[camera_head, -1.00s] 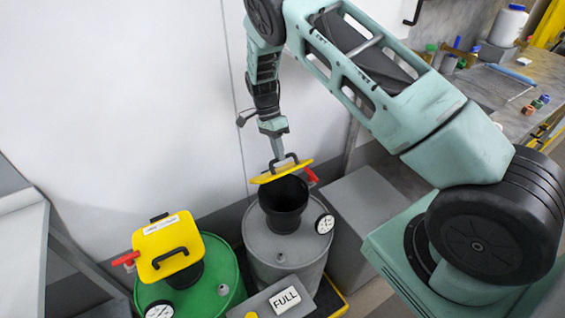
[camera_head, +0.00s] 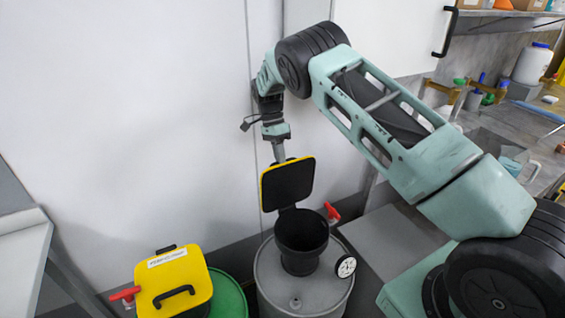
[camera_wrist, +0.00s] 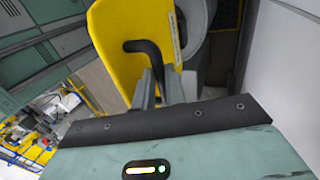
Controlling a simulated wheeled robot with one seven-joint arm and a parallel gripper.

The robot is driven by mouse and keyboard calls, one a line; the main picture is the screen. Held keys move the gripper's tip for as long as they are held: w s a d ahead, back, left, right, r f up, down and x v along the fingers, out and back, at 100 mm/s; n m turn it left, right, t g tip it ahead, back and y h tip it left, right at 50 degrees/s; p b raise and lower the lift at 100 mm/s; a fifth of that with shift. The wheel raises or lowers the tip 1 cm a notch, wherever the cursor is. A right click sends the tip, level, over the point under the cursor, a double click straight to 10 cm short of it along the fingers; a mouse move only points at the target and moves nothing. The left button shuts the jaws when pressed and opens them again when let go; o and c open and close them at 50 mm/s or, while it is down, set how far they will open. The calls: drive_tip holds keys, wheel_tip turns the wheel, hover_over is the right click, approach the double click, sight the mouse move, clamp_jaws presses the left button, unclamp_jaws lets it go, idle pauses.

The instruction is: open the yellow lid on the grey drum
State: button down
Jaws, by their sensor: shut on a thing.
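The grey drum (camera_head: 300,280) stands at the bottom centre of the head view, with a black funnel (camera_head: 301,230) on top. Its yellow lid (camera_head: 287,184) is swung up at the back of the funnel, nearly upright, and its black underside faces the camera. The funnel mouth shows open. My gripper (camera_head: 279,155) is behind the lid's top edge; its fingertips are hidden there. In the wrist view my gripper (camera_wrist: 158,88) is shut on the black handle (camera_wrist: 146,50) of the yellow lid (camera_wrist: 112,38).
A green drum (camera_head: 229,296) with a shut yellow lid (camera_head: 174,280) stands to the left. A red lever (camera_head: 332,212) and a round gauge (camera_head: 346,266) sit by the grey drum. A white wall is close behind my gripper. A cluttered bench (camera_head: 500,130) is at right.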

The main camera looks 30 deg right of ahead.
drive_tip(key=shift+s+a+f, duration=0.1)
drive_tip(key=shift+s+f, duration=0.05)
drive_tip(key=shift+f, duration=0.35)
drive_tip(key=c, duration=1.5)
unclamp_jaws()
drive_tip(key=shift+o, duration=0.2)
drive_tip(key=shift+r, duration=0.15)
drive_tip(key=b+v, duration=0.2)
drive_tip(key=v, duration=0.5)
drive_tip(key=shift+w+r, duration=0.2)
drive_tip(key=shift+w, duration=0.05)
